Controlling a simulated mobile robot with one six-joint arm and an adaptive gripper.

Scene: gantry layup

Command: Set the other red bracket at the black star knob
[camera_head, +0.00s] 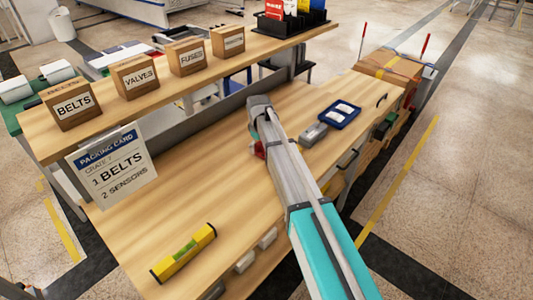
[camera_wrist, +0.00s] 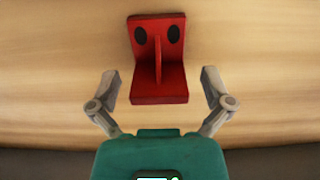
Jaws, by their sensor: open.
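A red bracket (camera_wrist: 158,62) with two dark holes in its upright plate and a middle rib stands on the wooden bench. In the wrist view it lies between and a little beyond the fingertips of my gripper (camera_wrist: 158,84), which is open and empty, one finger on each side with gaps. In the head view a bit of the red bracket (camera_head: 258,150) shows at the left of my arm, which hides the rest. I cannot make out a black star knob or a second red bracket in either view.
On the bench (camera_head: 190,195) are a yellow level (camera_head: 183,253) at the front, a grey box (camera_head: 312,135) and a blue tray (camera_head: 340,114) right of my arm. A raised shelf carries labelled boxes (camera_head: 135,76); a packing card (camera_head: 112,165) hangs below. The bench's middle left is clear.

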